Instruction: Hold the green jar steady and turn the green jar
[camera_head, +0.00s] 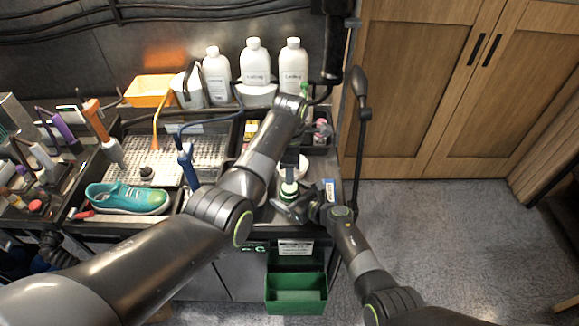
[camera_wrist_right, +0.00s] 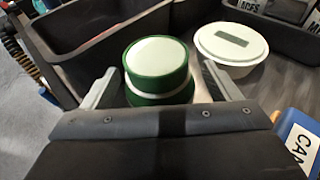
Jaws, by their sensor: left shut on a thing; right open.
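My right gripper (camera_head: 289,206) is open at the jar's near side. In the wrist view its fingers (camera_wrist_right: 160,90) stand on either side of the jar, apart from it.
A white lidded bowl (camera_wrist_right: 232,46) stands close beside the jar. A blue labelled item (camera_head: 330,189) lies to its right. A teal sneaker (camera_head: 126,198) sits at the left, and white bottles (camera_head: 255,62) line the back. A green bin (camera_head: 296,294) is below the bench edge.

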